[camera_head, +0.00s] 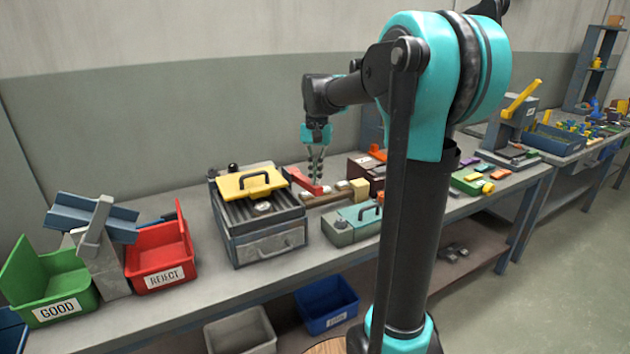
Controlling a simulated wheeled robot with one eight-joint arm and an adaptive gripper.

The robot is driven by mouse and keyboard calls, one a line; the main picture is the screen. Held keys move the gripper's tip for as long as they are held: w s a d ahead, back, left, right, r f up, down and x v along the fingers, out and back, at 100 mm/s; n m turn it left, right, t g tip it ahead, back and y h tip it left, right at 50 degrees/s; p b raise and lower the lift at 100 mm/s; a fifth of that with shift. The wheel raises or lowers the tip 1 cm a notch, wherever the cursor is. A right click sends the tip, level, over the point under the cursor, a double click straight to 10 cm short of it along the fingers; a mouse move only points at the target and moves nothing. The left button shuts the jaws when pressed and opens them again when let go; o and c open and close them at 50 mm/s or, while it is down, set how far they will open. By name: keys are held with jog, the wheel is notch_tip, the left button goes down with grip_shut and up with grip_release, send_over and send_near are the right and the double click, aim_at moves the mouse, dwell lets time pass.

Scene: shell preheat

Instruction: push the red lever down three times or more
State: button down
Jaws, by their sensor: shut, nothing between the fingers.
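The red lever (303,181) lies on the bench just right of the grey box with the yellow lid. It slopes down to the right in the picture, and a wooden bar (335,195) with a pale block on its end sits beside it. My gripper (317,181) hangs pointing down over the right part of the lever, with its fingers shut and empty. The fingertips overlap the lever in the picture. I cannot tell whether they touch it. My gripper hides a small part behind it.
Left stand the grey box with a yellow lid (250,183), the red REJECT bin (160,254) and the green GOOD bin (48,283). A teal-grey box (344,229) stands in front of the wooden bar. My arm hides part of the bench. Bare bench lies along the front edge.

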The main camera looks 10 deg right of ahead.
jog(key=shift+f, duration=0.95)
jog(key=w, duration=0.1)
jog(key=w+d+r, duration=0.1)
jog(key=w, duration=0.1)
jog(key=shift+d, duration=0.1)
notch_tip(320, 180, up, 12)
jog(key=w, duration=0.1)
jog(key=shift+d, duration=0.2)
dwell(0.3)
